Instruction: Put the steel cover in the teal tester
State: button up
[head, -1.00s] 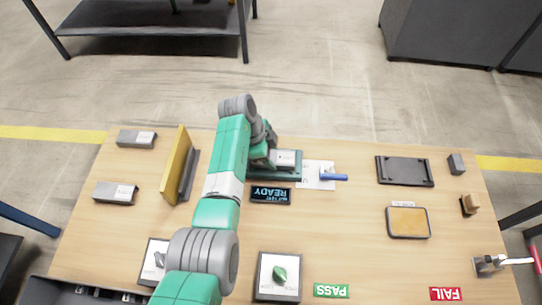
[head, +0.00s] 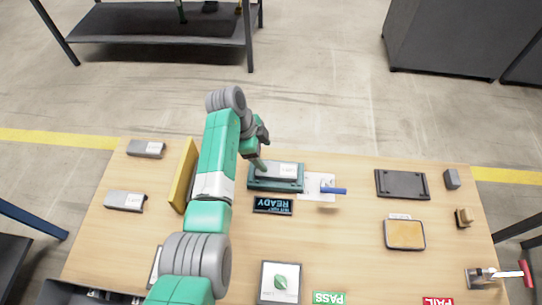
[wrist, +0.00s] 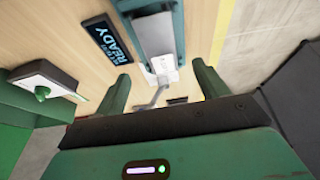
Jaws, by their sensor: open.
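The teal tester (head: 301,184) stands at the back middle of the table. A grey steel cover (head: 281,170) with a white label lies in it, seemingly flat. In the wrist view the cover (wrist: 151,36) shows between the teal walls of the tester (wrist: 179,38). My gripper (head: 259,166) is just above the tester's left part in the head view. Its two green fingers stand wide apart with nothing between them; the wrist view shows the open gap (wrist: 160,88). Two more steel covers, one at the back left (head: 146,149) and one nearer (head: 125,201), lie on the table.
A yellow upright panel (head: 184,176) stands at left. A dark tray (head: 402,184) is at right. The table between tester and tray is mostly clear.

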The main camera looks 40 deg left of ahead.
jog(key=v, duration=0.3)
jog(key=shift+r+p, duration=0.1)
jog(key=shift+p, duration=0.25)
jog(key=w+d+r+n+t+y, duration=0.25)
jog(key=w+d+r, duration=0.25)
jog(key=w+r, duration=0.3)
jog(key=w+d+r+n+t+y, duration=0.1)
jog(key=w+d+r+t+y, duration=0.3)
jog(key=r, duration=0.6)
jog(key=d+r+n+t, duration=0.2)
jog(key=d+r+t, duration=0.4)
jog(key=d+r, duration=0.75)
jog(key=s+d+r+n+t+h, duration=0.1)
jog(key=s+d+r+n+t, duration=0.1)
jog(key=s+d+r+t, duration=0.2)
jog(key=s+d+r+n+t+h, duration=0.2)
jog(key=s+d+r+t, duration=0.3)
jog(key=s+d+r, duration=0.5)
jog(key=s+r, duration=0.5)
jog(key=r, duration=0.3)
jog(key=shift+s+d+r, duration=0.25)
jog(key=shift+d, duration=0.1)
